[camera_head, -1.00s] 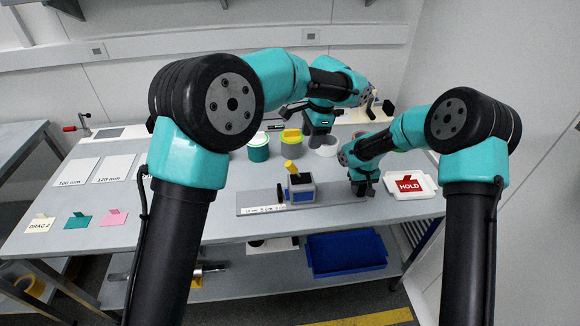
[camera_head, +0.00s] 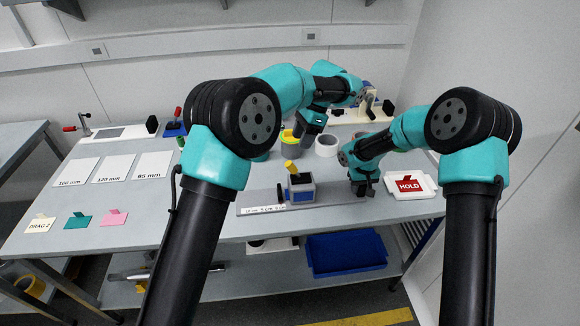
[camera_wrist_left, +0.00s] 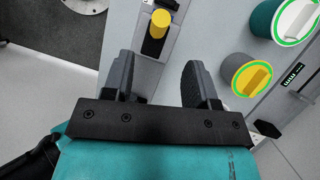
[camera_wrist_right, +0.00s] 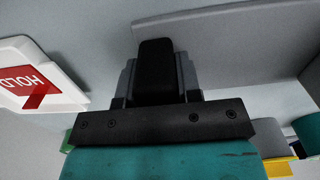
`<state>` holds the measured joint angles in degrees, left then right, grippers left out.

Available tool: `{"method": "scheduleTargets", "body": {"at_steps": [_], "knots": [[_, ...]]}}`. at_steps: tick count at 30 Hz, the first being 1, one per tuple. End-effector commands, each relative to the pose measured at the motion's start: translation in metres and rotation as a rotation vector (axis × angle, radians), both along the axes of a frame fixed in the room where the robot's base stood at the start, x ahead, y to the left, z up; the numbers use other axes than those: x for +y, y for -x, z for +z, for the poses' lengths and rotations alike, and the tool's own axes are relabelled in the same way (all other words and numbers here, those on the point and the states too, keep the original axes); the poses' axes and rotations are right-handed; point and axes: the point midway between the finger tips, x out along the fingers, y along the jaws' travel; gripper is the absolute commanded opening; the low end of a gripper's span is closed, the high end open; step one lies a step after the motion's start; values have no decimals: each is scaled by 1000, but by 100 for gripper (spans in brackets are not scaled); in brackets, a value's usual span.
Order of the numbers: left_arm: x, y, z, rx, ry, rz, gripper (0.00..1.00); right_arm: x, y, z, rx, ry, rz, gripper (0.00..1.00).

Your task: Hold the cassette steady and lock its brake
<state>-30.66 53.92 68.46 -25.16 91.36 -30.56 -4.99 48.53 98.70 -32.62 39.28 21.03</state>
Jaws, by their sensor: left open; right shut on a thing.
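The cassette (camera_head: 301,190) is a small blue-grey block with a yellow knob (camera_head: 292,166) on top, standing on a long grey plate (camera_head: 345,196) with a printed label strip. In the left wrist view the yellow knob (camera_wrist_left: 155,40) shows just ahead of my left gripper (camera_wrist_left: 158,65), whose fingers are apart and empty. In the head view my left gripper (camera_head: 308,140) hangs behind and above the cassette. My right gripper (camera_head: 364,188) is down at the plate, right of the cassette. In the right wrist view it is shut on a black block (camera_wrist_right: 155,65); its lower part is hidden.
A white tray with a red HOLD card (camera_head: 408,186) lies close to the right gripper. A yellow-lidded pot (camera_head: 290,141) and a white ring (camera_head: 326,145) stand behind the cassette. Size cards (camera_head: 113,170) and coloured tags (camera_head: 77,221) lie left.

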Motion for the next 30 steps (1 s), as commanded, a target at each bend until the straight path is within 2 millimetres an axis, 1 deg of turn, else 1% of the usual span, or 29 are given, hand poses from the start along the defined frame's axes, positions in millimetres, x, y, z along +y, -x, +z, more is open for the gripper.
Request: {"method": "scheduleTargets", "body": {"at_steps": [1,5,15,18,24,30], "knots": [[3,1,-5,2,-1,1,53,0,2,-3,5,0,0,3],[9,6,-22,2,0,1,53,0,2,-3,5,0,0,3],[28,19,-75,3,-1,-1,53,0,2,-3,6,0,0,3],[31,21,-87,2,0,-1,53,0,2,-3,6,0,0,3],[36,24,-99,0,0,0,53,0,2,-3,6,0,0,3],[36,24,-100,-1,1,0,53,0,2,-3,6,0,0,3]]}}
